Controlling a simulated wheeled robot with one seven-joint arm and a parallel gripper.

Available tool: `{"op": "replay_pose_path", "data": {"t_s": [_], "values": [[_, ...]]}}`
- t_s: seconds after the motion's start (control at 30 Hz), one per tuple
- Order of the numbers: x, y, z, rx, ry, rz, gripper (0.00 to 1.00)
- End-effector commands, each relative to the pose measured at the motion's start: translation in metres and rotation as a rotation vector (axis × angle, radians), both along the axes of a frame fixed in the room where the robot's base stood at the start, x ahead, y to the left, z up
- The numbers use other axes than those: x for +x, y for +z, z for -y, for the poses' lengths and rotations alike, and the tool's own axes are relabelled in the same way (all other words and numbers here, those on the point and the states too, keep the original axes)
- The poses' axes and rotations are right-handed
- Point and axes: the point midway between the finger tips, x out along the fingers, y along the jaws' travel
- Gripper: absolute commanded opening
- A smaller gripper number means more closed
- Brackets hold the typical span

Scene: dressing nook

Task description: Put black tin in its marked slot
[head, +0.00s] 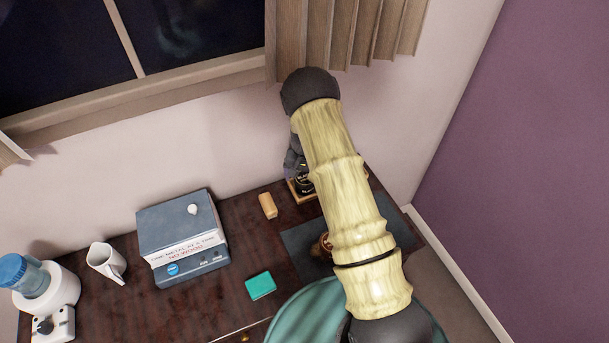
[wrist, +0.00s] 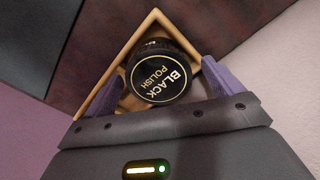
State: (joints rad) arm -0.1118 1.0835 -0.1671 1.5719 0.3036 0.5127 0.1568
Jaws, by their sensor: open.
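The black tin (wrist: 158,78), lettered "BLACK POLISH" on its round lid, shows in the wrist view between the two purple fingers of my gripper (wrist: 160,88). The fingers stand apart on either side of it, and I cannot tell whether they touch it. The tin is in or over a light wooden tray (wrist: 153,22) with raised edges; a marked slot cannot be made out. In the head view the tin (head: 304,180) is partly hidden by my arm, at the tray (head: 296,192) near the wall.
A dark mat (head: 300,238) with a brown round item (head: 321,245) lies in front of the tray. A teal round shape (head: 300,318) is at the front.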

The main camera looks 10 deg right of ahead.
Motion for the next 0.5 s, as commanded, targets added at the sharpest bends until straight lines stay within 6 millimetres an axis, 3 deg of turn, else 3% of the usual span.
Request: {"op": "replay_pose_path", "data": {"t_s": [0.17,0.5], "values": [[0.001,0.023,0.0,-0.001,0.0,0.004,0.92],[0.001,0.089,0.0,0.0,0.001,0.005,0.92]]}}
